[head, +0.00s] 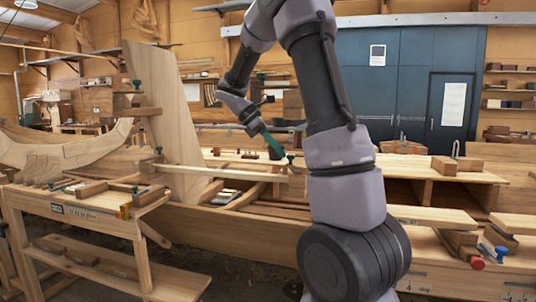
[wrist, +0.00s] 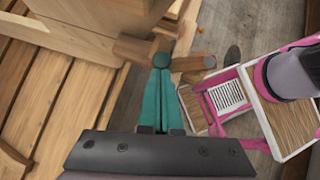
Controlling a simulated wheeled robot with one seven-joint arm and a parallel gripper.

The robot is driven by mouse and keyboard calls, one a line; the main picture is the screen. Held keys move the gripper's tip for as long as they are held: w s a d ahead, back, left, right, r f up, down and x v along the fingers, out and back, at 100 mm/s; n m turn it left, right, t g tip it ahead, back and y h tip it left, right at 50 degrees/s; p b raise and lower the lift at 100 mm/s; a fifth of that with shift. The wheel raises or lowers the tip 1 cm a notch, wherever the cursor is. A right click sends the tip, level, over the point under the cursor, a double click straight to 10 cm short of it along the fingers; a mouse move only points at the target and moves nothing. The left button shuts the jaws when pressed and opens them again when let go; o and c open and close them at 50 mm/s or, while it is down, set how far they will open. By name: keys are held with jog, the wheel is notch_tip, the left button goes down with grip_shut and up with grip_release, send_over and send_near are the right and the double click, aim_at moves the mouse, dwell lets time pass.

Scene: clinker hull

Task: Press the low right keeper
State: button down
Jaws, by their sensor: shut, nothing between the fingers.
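My gripper (head: 275,151) is shut and empty, its teal fingers pointing down at the hull's wooden framing. In the wrist view the fingers (wrist: 158,105) end at a round dark green knob (wrist: 162,60); whether they touch it I cannot tell. A green knob (head: 290,158) also shows beside the fingertips in the head view. Brown wooden pieces lie left (wrist: 132,49) and right (wrist: 193,62) of the knob in the wrist view. Other green knobs sit on the upright post's upper arm (head: 137,84) and lower arm (head: 159,150). No label shows which one is the low right keeper.
A wooden workbench (head: 88,208) with clamps stands at front left. The tall wooden post (head: 175,125) rises left of my gripper. Red (head: 477,263) and blue (head: 501,253) knobs sit at lower right. Wood blocks (head: 444,165) lie on the right bench.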

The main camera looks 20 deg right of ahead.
jog(key=shift+d+m+g+y, duration=0.5)
jog(key=shift+d+m+g, duration=0.3)
jog(key=shift+d+m, duration=0.55)
jog(key=shift+s+d+m+g+y, duration=0.2)
jog(key=shift+d+m+g+y, duration=0.5)
jog(key=shift+m, duration=0.65)
jog(key=shift+d, duration=0.15)
